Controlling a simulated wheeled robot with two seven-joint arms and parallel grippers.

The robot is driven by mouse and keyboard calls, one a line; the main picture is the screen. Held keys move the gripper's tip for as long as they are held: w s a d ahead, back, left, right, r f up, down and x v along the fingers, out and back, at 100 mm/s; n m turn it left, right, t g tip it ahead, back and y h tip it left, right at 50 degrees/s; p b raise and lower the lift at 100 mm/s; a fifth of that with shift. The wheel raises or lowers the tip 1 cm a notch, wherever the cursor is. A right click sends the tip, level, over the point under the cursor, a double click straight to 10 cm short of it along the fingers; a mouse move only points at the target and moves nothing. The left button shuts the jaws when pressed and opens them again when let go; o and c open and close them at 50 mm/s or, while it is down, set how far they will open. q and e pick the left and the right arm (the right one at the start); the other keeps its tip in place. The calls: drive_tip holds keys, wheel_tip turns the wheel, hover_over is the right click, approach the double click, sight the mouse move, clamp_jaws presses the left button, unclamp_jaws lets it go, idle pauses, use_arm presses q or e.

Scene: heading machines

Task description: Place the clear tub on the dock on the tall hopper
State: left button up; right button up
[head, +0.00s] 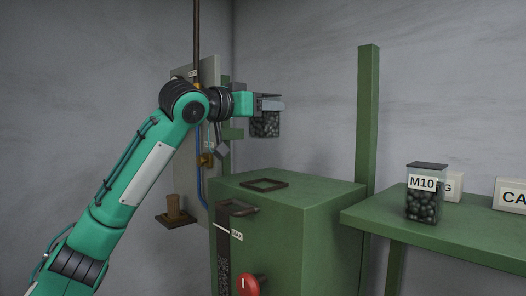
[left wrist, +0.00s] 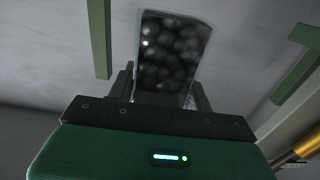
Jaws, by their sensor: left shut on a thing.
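My left gripper (head: 262,104) is shut on a clear tub (head: 265,125) filled with dark round pieces. It holds the tub in the air above the back of the green hopper (head: 330,225). In the left wrist view the tub (left wrist: 172,55) sits between the fingers of my left gripper (left wrist: 168,88). The dock (head: 264,185) is a dark square frame on the hopper's top and looks empty. The tub is above it in the picture and apart from it. My right gripper is not in view.
A second clear tub (head: 426,195) labelled M10 stands on the green shelf (head: 470,235) at right, beside white label cards (head: 510,194). A green post (head: 368,130) rises behind the hopper. A red knob (head: 248,285) is on its front.

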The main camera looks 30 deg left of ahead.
use_arm(q)
wheel_tip(320, 180, down, 10)
drive_tip(key=p, duration=0.2)
drive_tip(key=shift+d+f+p, duration=0.1)
drive_tip(key=shift+p, duration=0.2)
drive_tip(key=shift+s+f, duration=0.1)
drive_tip(key=shift+f, duration=0.05)
drive_tip(key=shift+f, duration=0.35)
drive_tip(key=o, duration=1.4)
drive_tip(key=shift+s, duration=0.1)
